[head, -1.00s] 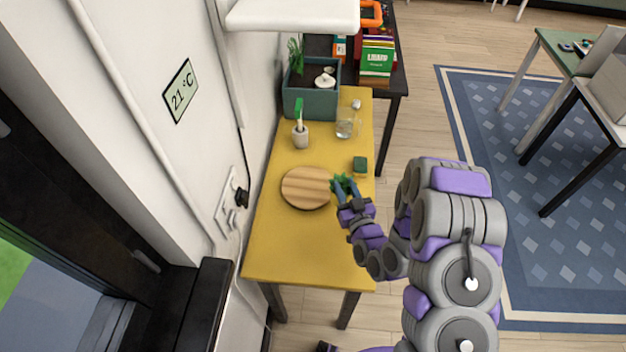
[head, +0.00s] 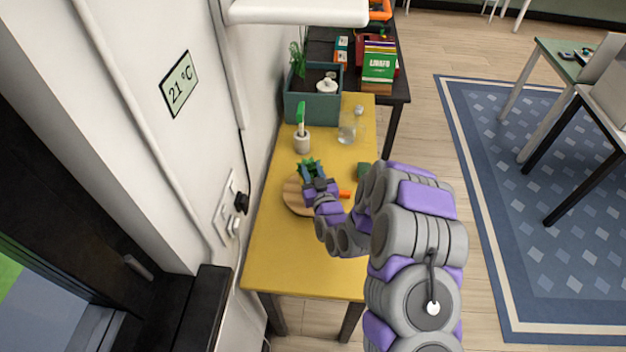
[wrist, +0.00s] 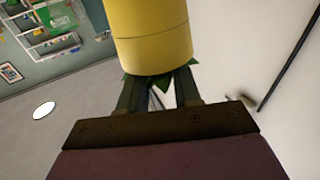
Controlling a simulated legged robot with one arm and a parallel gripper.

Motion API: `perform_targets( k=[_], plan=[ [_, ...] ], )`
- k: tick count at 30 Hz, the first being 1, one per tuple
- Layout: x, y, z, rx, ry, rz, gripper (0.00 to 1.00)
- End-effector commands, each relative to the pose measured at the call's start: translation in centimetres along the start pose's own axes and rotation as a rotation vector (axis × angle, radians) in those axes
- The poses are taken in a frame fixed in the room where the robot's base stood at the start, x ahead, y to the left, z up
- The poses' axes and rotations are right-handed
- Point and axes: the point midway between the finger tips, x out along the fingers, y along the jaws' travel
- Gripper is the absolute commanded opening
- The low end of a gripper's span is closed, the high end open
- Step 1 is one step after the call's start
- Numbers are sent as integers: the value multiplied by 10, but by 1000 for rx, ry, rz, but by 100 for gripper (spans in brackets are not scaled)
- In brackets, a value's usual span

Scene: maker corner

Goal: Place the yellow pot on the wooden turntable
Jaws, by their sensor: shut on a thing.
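The yellow pot (wrist: 152,35) fills the top middle of the wrist view, with green leaves at its edge by my fingers. My gripper (wrist: 159,88) is shut on the potted plant there; the exact contact is partly hidden. In the head view my gripper (head: 312,180) is over the wooden turntable (head: 291,196), with green leaves at its tip. The pot's yellow body cannot be made out in the head view. The turntable is a round, light wood disc on the yellow table, partly covered by my arm. I cannot tell whether the pot touches it.
On the yellow table (head: 275,255), a green block (head: 362,171) and a small orange thing (head: 344,194) lie right of the turntable. Behind are a cup (head: 302,144) with a green-topped item, a glass (head: 347,133) and a teal planter box (head: 313,108). The near table end is clear.

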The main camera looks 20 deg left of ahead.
Motion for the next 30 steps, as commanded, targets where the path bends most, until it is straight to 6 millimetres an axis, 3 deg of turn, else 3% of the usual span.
perform_targets(
  k=[5,17,18,25,30],
  plan=[
    [-2,2,32,1,-5,0,0],
    [-4,4,35,3,-2,1,0],
    [-3,3,35,2,-3,1,37],
    [-2,2,35,1,-4,0,58],
    [-3,3,34,2,-3,0,58]
  ],
)
